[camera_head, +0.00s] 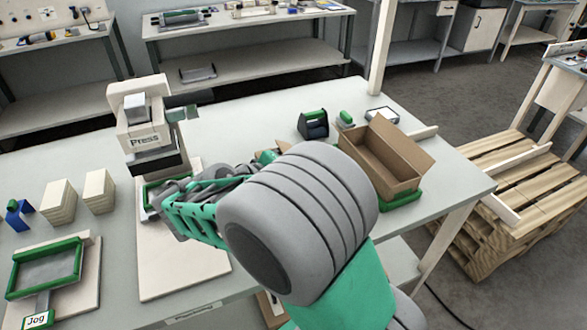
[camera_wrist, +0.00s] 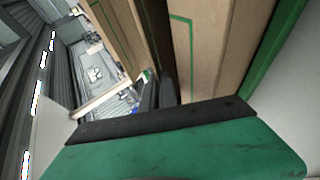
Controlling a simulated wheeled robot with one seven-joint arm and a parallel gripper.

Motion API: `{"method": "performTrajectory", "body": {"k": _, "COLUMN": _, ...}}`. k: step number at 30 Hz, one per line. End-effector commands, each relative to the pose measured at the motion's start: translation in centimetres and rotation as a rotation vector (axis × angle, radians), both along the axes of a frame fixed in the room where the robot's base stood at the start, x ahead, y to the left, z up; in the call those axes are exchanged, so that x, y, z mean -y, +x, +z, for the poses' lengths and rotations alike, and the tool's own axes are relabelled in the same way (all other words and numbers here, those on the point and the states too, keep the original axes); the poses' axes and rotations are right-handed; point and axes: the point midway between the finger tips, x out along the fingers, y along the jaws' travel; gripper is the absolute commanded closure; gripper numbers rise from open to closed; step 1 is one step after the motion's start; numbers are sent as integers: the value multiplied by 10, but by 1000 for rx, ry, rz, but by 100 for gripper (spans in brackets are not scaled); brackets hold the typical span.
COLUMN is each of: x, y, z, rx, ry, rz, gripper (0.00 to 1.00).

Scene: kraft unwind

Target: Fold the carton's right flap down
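The open brown carton (camera_head: 385,162) stands near the right end of the table in the head view, on a green-edged base (camera_head: 402,201). Its right flap (camera_head: 403,144) stands up and leans outward. In the wrist view, brown cardboard panels (camera_wrist: 217,45) with green lines fill the upper middle, close to my gripper (camera_wrist: 157,92). Its dark fingers are narrow and partly hidden there, so their gap is unclear. I cannot make out the fingertips in the head view, nor whether they touch the cardboard.
A press (camera_head: 143,125) stands at the table's back left. A black and green dispenser (camera_head: 314,125) and a small dark-framed pad (camera_head: 382,115) lie behind the carton. Wooden pallets (camera_head: 520,200) are stacked on the floor beyond the table's right edge.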

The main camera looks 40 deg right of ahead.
Motion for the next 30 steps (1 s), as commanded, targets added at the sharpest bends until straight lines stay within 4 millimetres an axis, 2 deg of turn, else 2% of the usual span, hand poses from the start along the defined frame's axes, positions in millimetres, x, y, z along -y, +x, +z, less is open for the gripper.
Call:
{"method": "performTrajectory", "body": {"k": 8, "x": 0, "y": 0, "z": 0, "rx": 1, "ry": 0, "rz": 0, "gripper": 100}}
{"method": "performTrajectory", "body": {"k": 9, "x": 0, "y": 0, "z": 0, "rx": 1, "ry": 0, "rz": 0, "gripper": 95}}
{"method": "performTrajectory", "body": {"k": 17, "x": 0, "y": 0, "z": 0, "rx": 0, "ry": 1, "rz": 0, "gripper": 75}}
{"method": "performTrajectory", "body": {"k": 30, "x": 1, "y": 0, "z": 1, "rx": 14, "ry": 39, "rz": 0, "gripper": 75}}
